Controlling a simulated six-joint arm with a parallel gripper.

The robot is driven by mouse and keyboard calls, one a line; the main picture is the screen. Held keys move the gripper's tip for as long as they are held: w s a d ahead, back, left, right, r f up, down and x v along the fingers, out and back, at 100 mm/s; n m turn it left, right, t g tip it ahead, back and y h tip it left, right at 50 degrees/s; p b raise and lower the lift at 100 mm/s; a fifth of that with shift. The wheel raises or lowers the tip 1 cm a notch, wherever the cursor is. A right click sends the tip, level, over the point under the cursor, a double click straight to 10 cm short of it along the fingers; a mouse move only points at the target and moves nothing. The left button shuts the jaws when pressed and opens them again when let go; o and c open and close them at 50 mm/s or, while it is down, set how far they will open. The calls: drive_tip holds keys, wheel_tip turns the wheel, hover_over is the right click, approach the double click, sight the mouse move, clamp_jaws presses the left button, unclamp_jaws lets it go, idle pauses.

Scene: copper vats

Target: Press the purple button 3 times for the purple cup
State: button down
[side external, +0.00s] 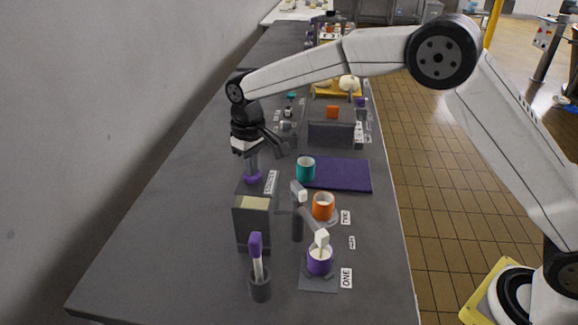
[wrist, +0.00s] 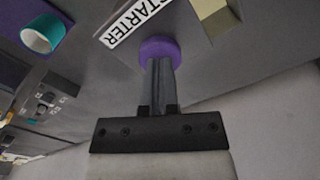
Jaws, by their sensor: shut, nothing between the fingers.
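The purple cup (side external: 319,261) stands at the front on a grey plate, by the label "ONE", under a white-tipped spout (side external: 321,239).
An orange cup (side external: 323,207) stands behind the purple cup. A teal cup (side external: 306,169) stands on a purple mat (side external: 345,175). The counter's left side is clear.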

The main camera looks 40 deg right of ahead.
idle(0.4)
drive_tip(key=shift+r, duration=1.8)
drive_tip(key=shift+f, duration=1.8)
drive_tip(key=shift+r, duration=1.8)
